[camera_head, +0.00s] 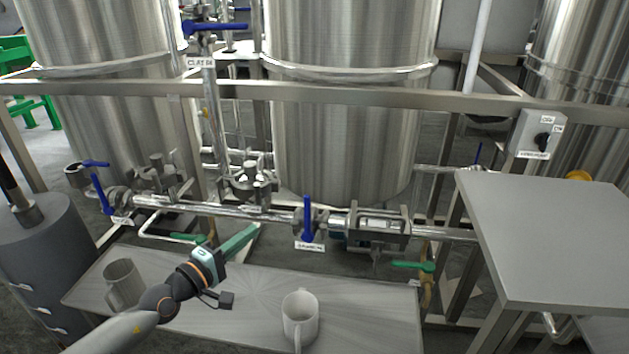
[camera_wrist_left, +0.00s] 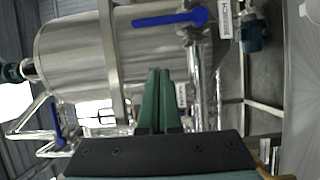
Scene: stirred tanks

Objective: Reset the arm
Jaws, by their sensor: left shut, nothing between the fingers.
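My left arm comes in from the lower left in the head view. My left gripper (camera_head: 245,234) reaches over the back edge of the low metal table (camera_head: 250,290) toward the pipework. Its green fingers are shut together and empty. The shut fingers also show in the left wrist view (camera_wrist_left: 156,90), pointing at a steel tank (camera_wrist_left: 78,55) with a blue valve handle (camera_wrist_left: 170,19) above them. The gripper appears clear of the pipes. My right gripper is not in either view.
Blue valve handles (camera_head: 307,218) and green ones (camera_head: 412,266) sit along the pipe. A higher grey table (camera_head: 550,235) stands at right.

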